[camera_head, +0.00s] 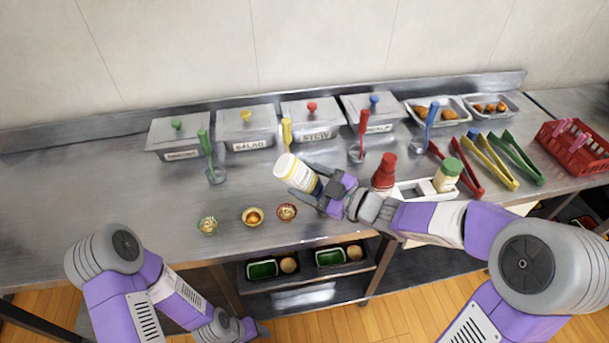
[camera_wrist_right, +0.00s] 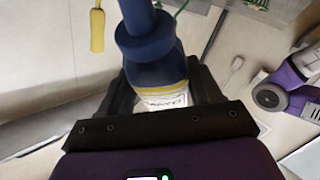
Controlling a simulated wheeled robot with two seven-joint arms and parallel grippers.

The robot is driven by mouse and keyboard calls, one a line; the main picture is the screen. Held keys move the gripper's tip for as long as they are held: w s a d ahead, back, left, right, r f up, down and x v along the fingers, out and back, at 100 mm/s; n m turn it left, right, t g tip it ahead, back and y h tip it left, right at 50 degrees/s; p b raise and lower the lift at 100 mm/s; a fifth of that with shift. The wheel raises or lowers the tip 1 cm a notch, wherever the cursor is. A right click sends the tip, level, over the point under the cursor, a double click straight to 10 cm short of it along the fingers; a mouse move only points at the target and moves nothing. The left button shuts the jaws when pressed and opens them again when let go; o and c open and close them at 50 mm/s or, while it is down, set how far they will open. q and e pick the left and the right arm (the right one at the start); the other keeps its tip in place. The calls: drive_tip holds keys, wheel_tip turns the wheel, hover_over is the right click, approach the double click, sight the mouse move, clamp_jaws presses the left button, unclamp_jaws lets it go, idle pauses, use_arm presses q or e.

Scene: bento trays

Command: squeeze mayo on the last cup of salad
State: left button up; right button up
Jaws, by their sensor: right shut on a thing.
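My right gripper (camera_head: 326,190) is shut on the mayo bottle (camera_head: 293,171), a white bottle with a yellow band and a blue end. It is held tilted above the counter, with its white end toward the upper left. In the right wrist view the blue part (camera_wrist_right: 150,45) and the white label (camera_wrist_right: 163,100) show between the fingers (camera_wrist_right: 162,95).
Lidded steel containers (camera_head: 178,138) line the back, with green, yellow, red and blue utensils before them. A red bottle (camera_head: 384,172) and a green-capped bottle (camera_head: 447,175) stand right, near a white holder (camera_head: 412,189). Tongs (camera_head: 490,160) and a red basket (camera_head: 575,148) lie further right.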

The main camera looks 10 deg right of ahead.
drive_tip(key=shift+f, duration=0.3)
drive_tip(key=shift+s, duration=0.1)
drive_tip(key=shift+c, duration=0.5)
drive_tip(key=shift+c, duration=1.1)
drive_tip(key=shift+w, duration=0.2)
drive_tip(key=shift+c, duration=0.7)
drive_tip(key=shift+w, duration=0.25)
drive_tip(key=shift+s, duration=0.15)
drive_tip(key=shift+s+d, duration=0.1)
drive_tip(key=shift+s, duration=0.6)
